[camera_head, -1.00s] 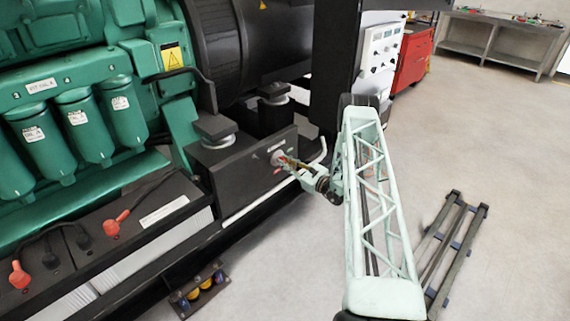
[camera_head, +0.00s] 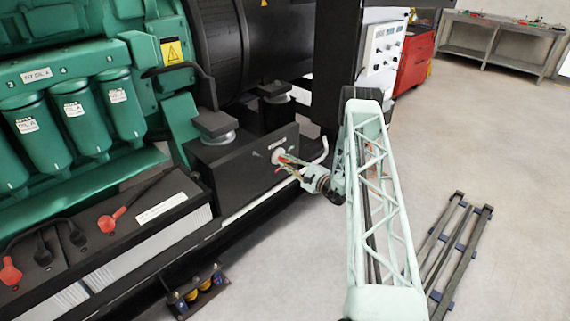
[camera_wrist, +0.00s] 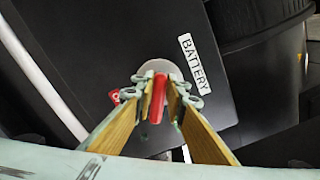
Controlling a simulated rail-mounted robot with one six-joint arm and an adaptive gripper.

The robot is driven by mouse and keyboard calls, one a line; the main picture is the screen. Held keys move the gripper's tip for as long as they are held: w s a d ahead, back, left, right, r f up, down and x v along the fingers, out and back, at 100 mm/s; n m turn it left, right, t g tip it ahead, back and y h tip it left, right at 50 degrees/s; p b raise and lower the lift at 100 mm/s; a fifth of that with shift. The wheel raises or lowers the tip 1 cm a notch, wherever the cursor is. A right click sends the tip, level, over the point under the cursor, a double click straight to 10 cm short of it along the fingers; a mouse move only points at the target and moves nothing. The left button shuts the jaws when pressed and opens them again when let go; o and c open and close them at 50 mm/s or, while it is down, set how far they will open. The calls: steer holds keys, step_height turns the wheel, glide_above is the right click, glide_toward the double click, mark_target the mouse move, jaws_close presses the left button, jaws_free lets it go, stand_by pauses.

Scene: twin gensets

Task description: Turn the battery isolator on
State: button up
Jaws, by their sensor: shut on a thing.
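The battery isolator is a round grey disc with a red handle (camera_wrist: 159,98) on a black box (camera_head: 240,163), beside a white "BATTERY" label (camera_wrist: 194,62) in the wrist view. In the head view the isolator's pale disc (camera_head: 277,155) shows on the box's face. My gripper (camera_wrist: 159,92) reaches it from the front, its two wooden-faced fingers on either side of the red handle and shut on it. In the head view my gripper (camera_head: 287,160) is at the disc. The fingers hide part of the handle and the disc's lower part.
A small red tag or part (camera_wrist: 115,97) lies left of the fingers. A white pipe (camera_head: 322,152) runs beside the box. Batteries with red terminal covers (camera_head: 112,219) stand at left.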

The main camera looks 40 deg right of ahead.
steer(key=n+b, duration=0.1)
steer(key=n, duration=0.1)
steer(key=n+b, duration=0.1)
steer(key=n, duration=0.1)
steer(key=n+b, duration=0.1)
steer(key=n, duration=0.1)
steer(key=shift+a+f+n, duration=0.1)
steer(key=shift+f+n, duration=0.2)
steer(key=shift+f, duration=0.1)
stand_by(0.4)
steer(key=o, duration=0.8)
steer(key=shift+o, duration=0.2)
steer(key=shift+s, duration=0.15)
steer(key=s+d, duration=0.1)
steer(key=s, duration=1)
steer(key=shift+s, duration=0.35)
steer(key=shift+r, duration=0.1)
